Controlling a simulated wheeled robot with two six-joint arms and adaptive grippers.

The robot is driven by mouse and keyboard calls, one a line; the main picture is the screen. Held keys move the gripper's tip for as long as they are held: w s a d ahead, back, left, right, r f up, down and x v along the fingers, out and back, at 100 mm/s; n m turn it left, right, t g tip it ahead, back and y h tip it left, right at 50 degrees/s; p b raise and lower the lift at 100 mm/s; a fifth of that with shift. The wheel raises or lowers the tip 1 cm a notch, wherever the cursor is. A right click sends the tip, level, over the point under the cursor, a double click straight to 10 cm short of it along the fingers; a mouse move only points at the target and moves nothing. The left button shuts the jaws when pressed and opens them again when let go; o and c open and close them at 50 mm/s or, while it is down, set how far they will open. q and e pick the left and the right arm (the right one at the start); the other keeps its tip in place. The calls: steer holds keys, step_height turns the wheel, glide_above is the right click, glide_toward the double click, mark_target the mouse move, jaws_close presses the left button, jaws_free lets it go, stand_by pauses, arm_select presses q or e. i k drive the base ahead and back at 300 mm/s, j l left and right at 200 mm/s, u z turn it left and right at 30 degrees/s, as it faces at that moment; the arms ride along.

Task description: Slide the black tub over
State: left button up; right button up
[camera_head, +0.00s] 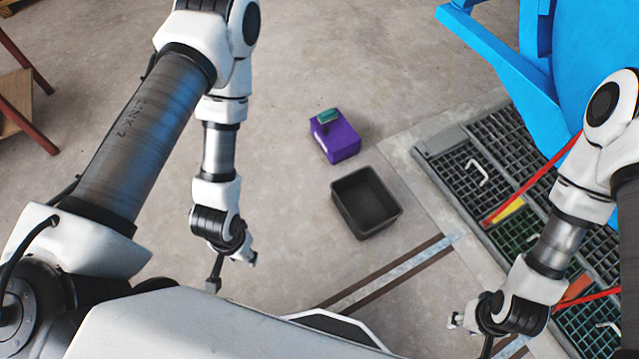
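The black tub (366,226) is an open, square-rimmed container standing upright on the concrete floor near the middle of the head view. It looks empty. My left gripper (233,273) is to the left of the tub and lower in the picture, with its fingertips apart and nothing between them. My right gripper (470,334) is at the lower right, below and to the right of the tub, also with its fingertips apart and empty. Neither gripper touches the tub.
A purple box (338,143) with a small green item (328,116) on top stands just behind the tub. Dark floor grating (510,150) with red straps lies to the right, beside a large blue structure (600,50). A wooden stand (14,100) is at far left. Bare floor surrounds the tub.

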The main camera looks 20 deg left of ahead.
mark_target(369, 206)
steer(key=i+z, duration=0.35)
steer(key=i+j+z, duration=0.15)
steer(key=i+z, duration=0.2)
steer(key=i, duration=0.15)
